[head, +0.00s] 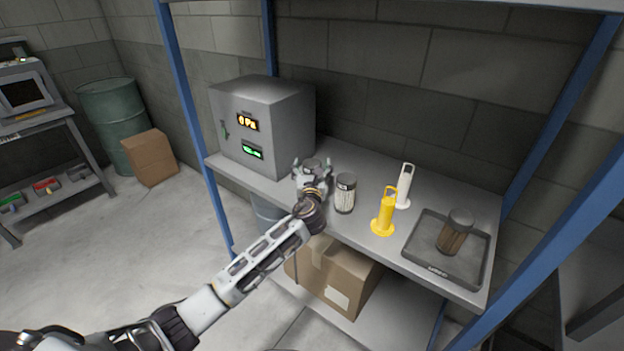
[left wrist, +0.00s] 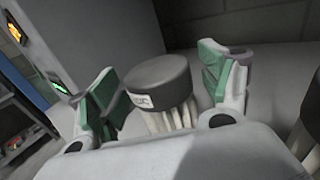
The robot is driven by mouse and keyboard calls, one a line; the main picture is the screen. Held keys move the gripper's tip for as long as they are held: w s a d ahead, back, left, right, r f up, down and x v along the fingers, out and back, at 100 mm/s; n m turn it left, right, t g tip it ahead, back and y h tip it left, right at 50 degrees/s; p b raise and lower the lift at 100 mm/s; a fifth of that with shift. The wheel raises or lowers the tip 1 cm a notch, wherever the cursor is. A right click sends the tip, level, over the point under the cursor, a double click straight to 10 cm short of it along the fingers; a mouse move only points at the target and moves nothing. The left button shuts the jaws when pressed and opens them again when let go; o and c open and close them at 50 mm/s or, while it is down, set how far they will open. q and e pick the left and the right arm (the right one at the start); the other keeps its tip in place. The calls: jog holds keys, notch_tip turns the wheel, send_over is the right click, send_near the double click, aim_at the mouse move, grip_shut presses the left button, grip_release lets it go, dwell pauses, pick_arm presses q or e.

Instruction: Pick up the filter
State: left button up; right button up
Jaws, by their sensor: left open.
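A filter (left wrist: 160,95) with a dark grey cap, a small white label and pale pleats stands between the green-padded fingers of my left gripper (left wrist: 170,85) in the left wrist view. The fingers are open, one on each side of it, with a gap visible beside the cap. In the head view my left gripper (head: 312,172) is over the shelf in front of the grey box, and its fingers largely hide this filter (head: 312,163). A second pale filter (head: 345,194) stands just right of the gripper. A brown filter (head: 456,233) stands in a dark tray. My right gripper is not in view.
The grey box (head: 262,128) with lit displays stands left on the shelf (head: 377,173). A yellow handled object (head: 384,213) and a white one (head: 404,187) stand between the second filter and the tray (head: 416,256). Blue posts (head: 180,90) frame the shelf.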

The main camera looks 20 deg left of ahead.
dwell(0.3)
pick_arm(q)
jog(key=c, duration=1.2)
jog(key=shift+r, duration=0.15)
jog(key=shift+c, duration=0.2)
notch_tip(320, 180, up, 9)
jog(key=shift+f+p, duration=0.15)
jog(key=shift+p, duration=0.45)
jog(key=shift+r, duration=0.6)
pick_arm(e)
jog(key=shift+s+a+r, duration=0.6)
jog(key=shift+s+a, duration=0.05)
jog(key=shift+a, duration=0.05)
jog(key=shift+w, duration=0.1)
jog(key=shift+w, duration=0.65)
